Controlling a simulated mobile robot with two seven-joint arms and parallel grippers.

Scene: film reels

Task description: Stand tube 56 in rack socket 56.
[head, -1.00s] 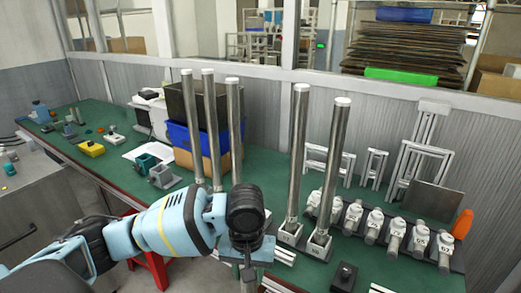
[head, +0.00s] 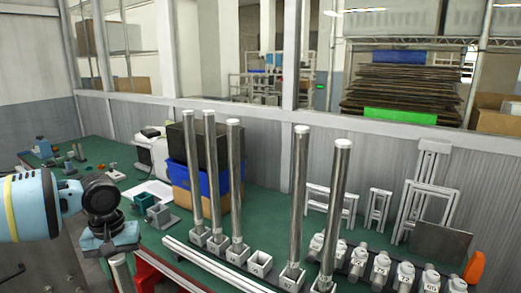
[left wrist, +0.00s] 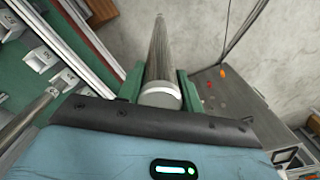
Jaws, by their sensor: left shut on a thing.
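My left gripper (head: 112,240) is at the left of the head view, shut on a metal tube (head: 121,272). The tube hangs down out of the frame, left of and apart from the rack. In the left wrist view the held tube (left wrist: 162,60), with a white end band, lies between the green fingers (left wrist: 160,88). Rack sockets stand on the green bench. An empty grey socket (head: 260,262) sits between the tubes standing at left and right; I cannot read its number. My right gripper is out of view.
Tall metal tubes stand in the sockets left (head: 236,185) and right (head: 299,205) of the empty one. White rails (head: 205,262) run along the bench front. Several white-capped fittings (head: 380,268) stand at right. A blue bin (head: 195,172) is behind.

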